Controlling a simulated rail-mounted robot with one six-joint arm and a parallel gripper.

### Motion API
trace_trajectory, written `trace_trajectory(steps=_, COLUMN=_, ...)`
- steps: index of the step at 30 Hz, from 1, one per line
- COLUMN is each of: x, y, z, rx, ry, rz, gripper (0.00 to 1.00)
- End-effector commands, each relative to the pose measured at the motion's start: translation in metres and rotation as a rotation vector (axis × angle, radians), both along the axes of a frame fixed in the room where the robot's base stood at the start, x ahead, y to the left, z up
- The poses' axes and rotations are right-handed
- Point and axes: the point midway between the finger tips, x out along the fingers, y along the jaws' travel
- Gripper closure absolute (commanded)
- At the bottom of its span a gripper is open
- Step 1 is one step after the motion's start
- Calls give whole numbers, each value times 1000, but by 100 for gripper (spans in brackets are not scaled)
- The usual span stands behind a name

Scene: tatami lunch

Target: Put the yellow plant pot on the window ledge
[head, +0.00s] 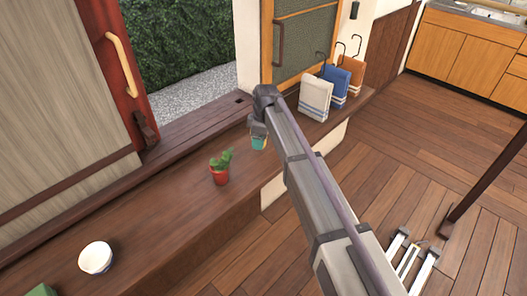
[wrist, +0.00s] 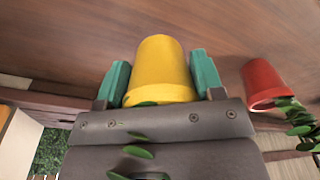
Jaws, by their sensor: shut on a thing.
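The yellow plant pot (wrist: 160,68) is between the teal fingers of my gripper (wrist: 158,82) in the wrist view. My gripper is shut on it, and some green leaves show below the pot in that picture. In the head view, my gripper (head: 259,143) is at the far end of my arm, over or at the long dark wooden ledge (head: 150,235) below the opening. I cannot make out the yellow pot in the head view. I cannot tell whether the pot touches the wood.
A red pot with a green plant (head: 219,176) stands on the ledge near my gripper; it also shows at right in the wrist view (wrist: 264,82). A white bowl (head: 96,257) and a green object (head: 41,290) are nearer. Hanging towels (head: 316,98) are to the right.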

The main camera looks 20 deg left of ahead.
Motion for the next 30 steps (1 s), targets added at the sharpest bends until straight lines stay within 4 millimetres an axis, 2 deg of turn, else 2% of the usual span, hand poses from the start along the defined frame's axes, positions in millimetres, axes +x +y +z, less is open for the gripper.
trace_trajectory(steps=2, x=0, y=0, z=-5, rx=0, ry=0, rz=0, gripper=66)
trace_trajectory(steps=7, x=0, y=0, z=-38, rx=0, ry=0, rz=0, gripper=66)
trace_trajectory(steps=10, x=0, y=0, z=-36, rx=0, ry=0, rz=0, gripper=66)
trace_trajectory(steps=11, x=0, y=0, z=-35, rx=0, ry=0, rz=0, gripper=70)
trace_trajectory(steps=14, x=0, y=0, z=-34, rx=0, ry=0, rz=0, gripper=70)
trace_trajectory(steps=19, x=0, y=0, z=-40, rx=0, ry=0, rz=0, gripper=71)
trace_trajectory(steps=20, x=0, y=0, z=-38, rx=0, ry=0, rz=0, gripper=36)
trace_trajectory(steps=27, x=0, y=0, z=-37, rx=0, ry=0, rz=0, gripper=13)
trace_trajectory(steps=30, x=0, y=0, z=-37, rx=0, ry=0, rz=0, gripper=13)
